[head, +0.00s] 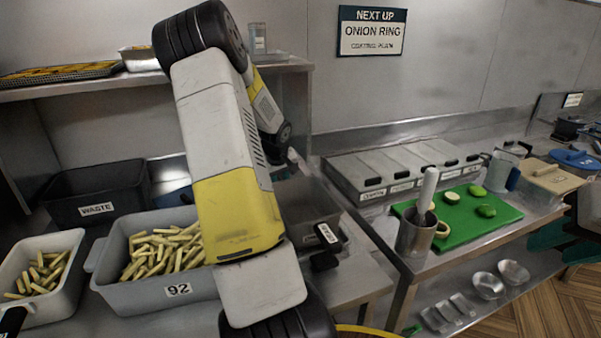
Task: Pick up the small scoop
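I cannot make out the small scoop for certain. A black handle (325,262) sticks out near the front of the labelled bin, right of my arm; what it belongs to is hidden. Another dark handle (12,320) shows at the lower left edge, by the small fries bin. My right gripper (547,244) is at the right edge, right of the green board, with its teal fingers partly cut off; whether they are apart is unclear, and no held thing shows. My other arm rises across the left middle and covers part of the counter; I see no gripper on it.
A grey bin of fries (110,270) marked 92, a small fries bin (70,240) and a black waste bin (85,207) stand on the left counter. A green board (470,232) with cut vegetables and a steel pot (413,238) stand right. Metal dishes (488,286) lie below.

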